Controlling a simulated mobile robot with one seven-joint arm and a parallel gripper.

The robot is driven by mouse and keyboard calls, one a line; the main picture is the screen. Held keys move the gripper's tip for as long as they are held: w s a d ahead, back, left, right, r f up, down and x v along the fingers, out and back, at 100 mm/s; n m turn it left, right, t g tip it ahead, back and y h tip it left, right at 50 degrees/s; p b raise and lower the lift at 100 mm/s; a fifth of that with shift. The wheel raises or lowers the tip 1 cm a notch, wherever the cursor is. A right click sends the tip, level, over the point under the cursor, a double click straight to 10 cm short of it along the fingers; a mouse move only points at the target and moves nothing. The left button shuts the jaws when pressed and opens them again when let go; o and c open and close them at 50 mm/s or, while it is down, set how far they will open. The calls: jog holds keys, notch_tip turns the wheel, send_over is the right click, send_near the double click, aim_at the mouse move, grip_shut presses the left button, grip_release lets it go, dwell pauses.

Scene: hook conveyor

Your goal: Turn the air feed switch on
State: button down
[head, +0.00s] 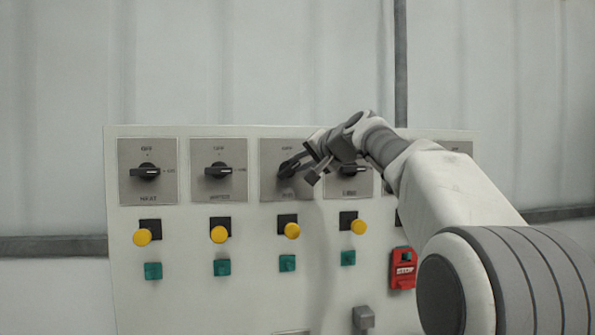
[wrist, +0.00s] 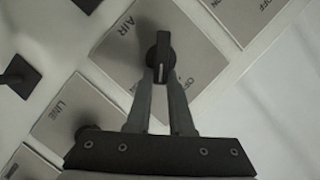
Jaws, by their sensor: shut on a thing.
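The air feed switch is a black rotary knob on a grey plate, third from left on the panel in the head view (head: 287,169). In the wrist view, its knob (wrist: 160,48) sits on a plate (wrist: 125,62) labelled AIR, with OFF lettering partly covered. My gripper (head: 299,163) reaches in from the right. In the wrist view its fingers (wrist: 159,78) are shut on the near end of the knob. In the head view the knob looks tilted, its right end raised, unlike the level knobs at left. Its exact angle is partly hidden by my gripper.
Similar knobs sit at left (head: 147,172) and (head: 218,170). The LINE knob (wrist: 85,135) is close beside my gripper. Yellow buttons (head: 291,231), green buttons (head: 287,263) and a red box (head: 403,268) are below. The wall above is clear.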

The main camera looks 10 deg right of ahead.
jog(key=shift+d+f+m+t+y+b, duration=0.1)
jog(key=shift+f+m+t+y+b, duration=0.3)
jog(key=shift+m+b, duration=0.65)
jog(key=shift+d+f+m+t+y+b, duration=0.15)
jog(key=shift+f+m+t+y+b, duration=0.2)
jog(key=shift+m+b, duration=0.7)
jog(key=shift+d+f+m+t+y+b, duration=0.1)
jog(key=shift+f+m+t+y+b, duration=0.3)
jog(key=shift+m+b, duration=0.65)
jog(key=shift+r, duration=0.15)
jog(key=c, duration=0.8)
grip_release()
jog(key=shift+s+b, duration=0.1)
jog(key=shift+b, duration=0.2)
jog(key=b+v, duration=0.4)
jog(key=v, duration=1.3)
jog(key=shift+s, duration=0.1)
